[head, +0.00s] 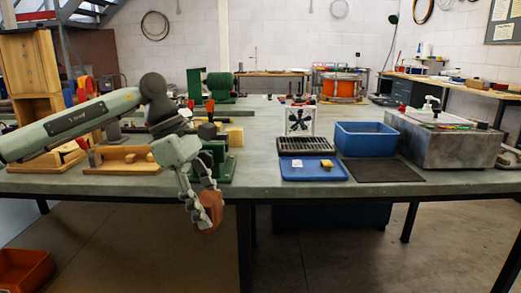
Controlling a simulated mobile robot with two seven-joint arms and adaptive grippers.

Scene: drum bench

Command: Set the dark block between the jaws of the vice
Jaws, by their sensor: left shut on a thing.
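The green vice (222,165) stands at the front edge of the bench, left of the middle. My left forearm and wrist hide part of it. A small dark brown block-like piece (207,131) shows at the top of the vice; I cannot tell whether it lies between the jaws. My left gripper (203,203) points down in front of the bench edge, below the vice. It is shut on a reddish-brown block (211,213), which is apart from the vice. My right gripper is out of view.
Wooden fixtures (120,168) stand left of the vice. To the right are a blue tray (300,175) with small pieces, a blue bin (366,135), a dark mat (383,171) and a grey box unit (440,150). The bench between vice and blue tray is clear.

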